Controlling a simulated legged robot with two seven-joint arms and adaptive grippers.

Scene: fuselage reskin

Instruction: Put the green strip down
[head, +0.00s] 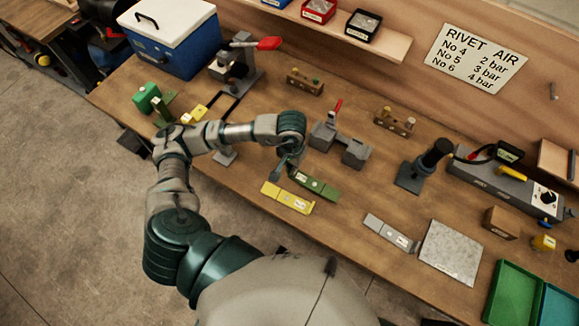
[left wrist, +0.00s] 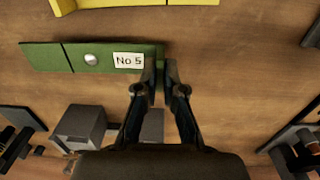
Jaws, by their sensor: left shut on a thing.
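The green strip (head: 320,187) shows over the wooden bench in the head view, next to the yellow strip (head: 287,197). In the left wrist view the green strip (left wrist: 90,57) has a "No 5" label and a round silvery spot. My left gripper (head: 288,168) is shut on the green strip's labelled end; its fingertips (left wrist: 160,70) meet there in the left wrist view. The strip looks flat and close to the bench, but I cannot tell whether it touches. The yellow strip (left wrist: 130,3) shows at the top edge there. My right gripper is not in view.
A grey clamp fixture with a red lever (head: 353,150) stands behind the strip. A black-topped post (head: 410,178), a grey strip (head: 390,232) and a square metal plate (head: 452,250) are to the right. Bare bench (head: 350,210) lies between.

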